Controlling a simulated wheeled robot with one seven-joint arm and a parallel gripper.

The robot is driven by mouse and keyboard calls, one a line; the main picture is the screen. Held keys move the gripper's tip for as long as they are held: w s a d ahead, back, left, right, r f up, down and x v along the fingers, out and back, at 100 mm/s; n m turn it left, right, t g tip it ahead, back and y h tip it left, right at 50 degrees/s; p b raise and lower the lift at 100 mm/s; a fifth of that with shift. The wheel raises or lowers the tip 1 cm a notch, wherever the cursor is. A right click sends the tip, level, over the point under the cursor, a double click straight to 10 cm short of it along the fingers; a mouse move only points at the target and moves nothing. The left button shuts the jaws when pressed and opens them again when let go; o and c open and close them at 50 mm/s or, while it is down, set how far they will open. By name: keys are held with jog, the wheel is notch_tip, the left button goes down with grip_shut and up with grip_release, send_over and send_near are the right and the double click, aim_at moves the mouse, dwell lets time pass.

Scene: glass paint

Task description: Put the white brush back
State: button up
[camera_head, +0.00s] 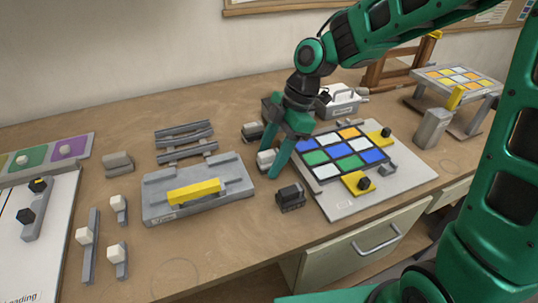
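A small block with a white face and grey sides (266,158) stands on the table at the left edge of the painting board; it looks like a brush's handle. My gripper (271,163) reaches down at this block, with its green fingers on either side of it. I cannot tell whether the fingers touch the block or are clear of it. Part of the block is hidden by the fingers. Other white-cube-topped grey tools lie at the left: a long one (86,236), a short one (118,203) and another short one (118,254).
A glass-panel board (400,190) with coloured squares and yellow clamps lies right of my gripper. A grey fixture with a yellow bar (150,200) is to the left. A black block (290,197) is in front, a dark block with a light top (252,131) behind.

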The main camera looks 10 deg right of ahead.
jog(key=shift+r, duration=0.1)
jog(key=v, duration=1.2)
jog(key=s+d+f+m+h, duration=0.1)
jog(key=s+d+m, duration=0.3)
jog(key=d+m, duration=0.3)
jog(key=s+d+f+m+t+h, duration=0.1)
jog(key=s+d+m, duration=0.4)
jog(key=d, duration=0.5)
jog(key=s+d+f+m+h, duration=0.1)
jog(key=s+d+f+m, duration=0.2)
jog(key=d+m, duration=0.5)
jog(key=shift+s+d+m+t+h, duration=0.15)
jog(key=shift+s+m+t, duration=0.05)
jog(key=shift+s, duration=0.2)
jog(key=shift+s+d+m+t+h, duration=0.1)
jog(key=shift+s+m+t+h, duration=0.1)
jog(key=shift+s, duration=0.15)
jog(key=s+d+f+m, duration=0.2)
jog(key=s+d+m, duration=0.3)
jog(key=s, duration=0.3)
jog(key=shift+s+f+m+g, duration=0.3)
jog(key=shift+s+m+g, duration=0.1)
jog(key=shift+m, duration=0.5)
jog(key=shift+a+h, duration=0.1)
jog(key=shift+h, duration=0.15)
